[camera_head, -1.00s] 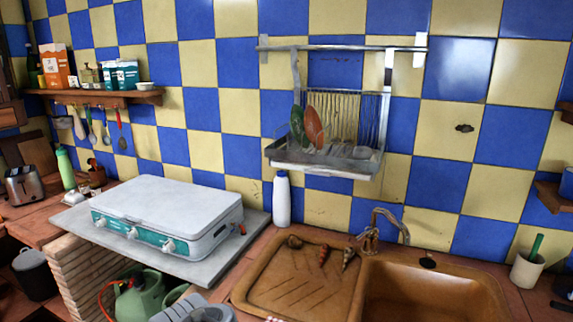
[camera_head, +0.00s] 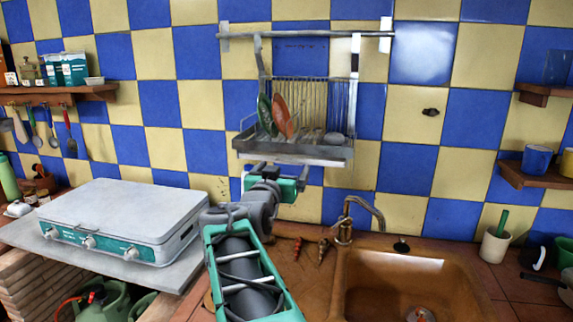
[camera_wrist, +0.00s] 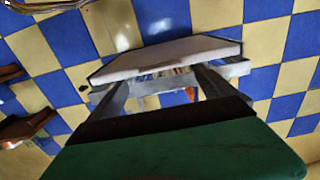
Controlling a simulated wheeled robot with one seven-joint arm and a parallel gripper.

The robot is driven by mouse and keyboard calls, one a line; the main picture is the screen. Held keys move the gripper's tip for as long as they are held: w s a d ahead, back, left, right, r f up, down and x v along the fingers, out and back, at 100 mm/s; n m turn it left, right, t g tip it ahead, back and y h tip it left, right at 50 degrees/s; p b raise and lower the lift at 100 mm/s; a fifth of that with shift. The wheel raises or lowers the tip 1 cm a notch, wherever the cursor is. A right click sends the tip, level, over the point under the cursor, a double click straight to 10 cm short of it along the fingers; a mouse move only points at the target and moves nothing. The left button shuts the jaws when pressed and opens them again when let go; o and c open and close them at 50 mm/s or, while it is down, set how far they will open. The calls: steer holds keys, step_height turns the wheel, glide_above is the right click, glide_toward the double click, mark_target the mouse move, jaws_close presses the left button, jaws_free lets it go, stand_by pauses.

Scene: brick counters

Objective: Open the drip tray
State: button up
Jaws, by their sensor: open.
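The drip tray (camera_head: 293,157) is the pale, shallow tray under the wall-mounted dish rack (camera_head: 315,100). In the wrist view the tray (camera_wrist: 165,57) shows as a pale slab from below, just beyond my fingers. My gripper (camera_head: 279,166) is just below the tray's front edge in the head view. In the wrist view my gripper (camera_wrist: 168,88) is open, its two fingers spread apart with nothing held between them. I cannot tell whether a finger touches the tray. My arm hides part of the counter below.
A green plate (camera_head: 266,114) and an orange plate (camera_head: 282,115) stand in the rack. Below are the brown sink (camera_head: 455,264) and its tap (camera_head: 344,222). A white stove (camera_head: 125,212) is at left. A shelf (camera_head: 537,175) with a blue mug (camera_head: 537,158) is at right.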

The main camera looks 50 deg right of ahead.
mark_target(288, 163)
steer(key=x, duration=0.4)
steer(key=shift+w+d+p, duration=0.1)
steer(key=shift+d+p, duration=0.15)
steer(key=shift+p, duration=0.15)
steer(key=shift+c, duration=0.5)
steer(key=shift+a, duration=0.1)
steer(key=c, duration=2)
steer(key=shift+a+f, duration=0.1)
jaws_close()
